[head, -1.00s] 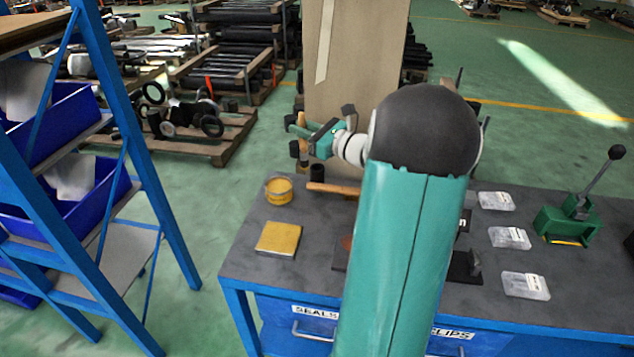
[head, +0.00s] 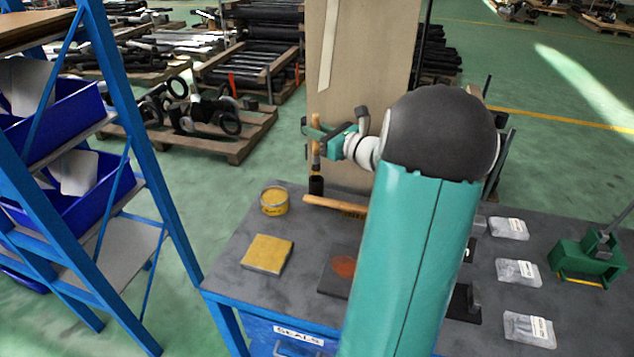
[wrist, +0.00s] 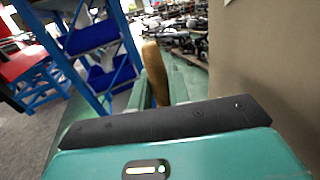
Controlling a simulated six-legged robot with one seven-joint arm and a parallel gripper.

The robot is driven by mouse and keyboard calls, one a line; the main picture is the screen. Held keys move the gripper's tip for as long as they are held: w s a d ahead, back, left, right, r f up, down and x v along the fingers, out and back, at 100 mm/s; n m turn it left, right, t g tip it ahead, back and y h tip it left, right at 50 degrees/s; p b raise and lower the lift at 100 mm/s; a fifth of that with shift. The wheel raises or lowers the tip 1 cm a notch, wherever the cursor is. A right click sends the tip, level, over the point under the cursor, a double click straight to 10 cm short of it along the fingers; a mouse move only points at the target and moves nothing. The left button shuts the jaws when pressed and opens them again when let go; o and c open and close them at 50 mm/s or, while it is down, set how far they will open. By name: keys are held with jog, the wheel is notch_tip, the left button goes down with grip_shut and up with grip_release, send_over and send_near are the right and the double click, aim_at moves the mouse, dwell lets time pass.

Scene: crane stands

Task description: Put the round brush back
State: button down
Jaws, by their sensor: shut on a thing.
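My gripper (head: 317,136) is at the left end of my arm, in front of the upright beige panel. It is shut on the round brush, whose brown wooden handle (head: 316,152) hangs roughly upright from it. The handle also stands up between the fingers in the wrist view (wrist: 155,72).
The beige panel (head: 350,85) stands close behind the gripper. A blue rack (head: 150,165) stands left. My arm hides the bench's middle.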

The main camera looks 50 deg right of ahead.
aim_at(316, 163)
notch_tip(316, 163, down, 5)
jog(key=shift+f, duration=0.15)
jog(key=shift+s+a+f, duration=0.1)
jog(key=shift+a+f, duration=0.05)
jog(key=shift+f, duration=1.65)
jog(key=c, duration=1.3)
grip_release()
jog(key=shift+f, duration=0.15)
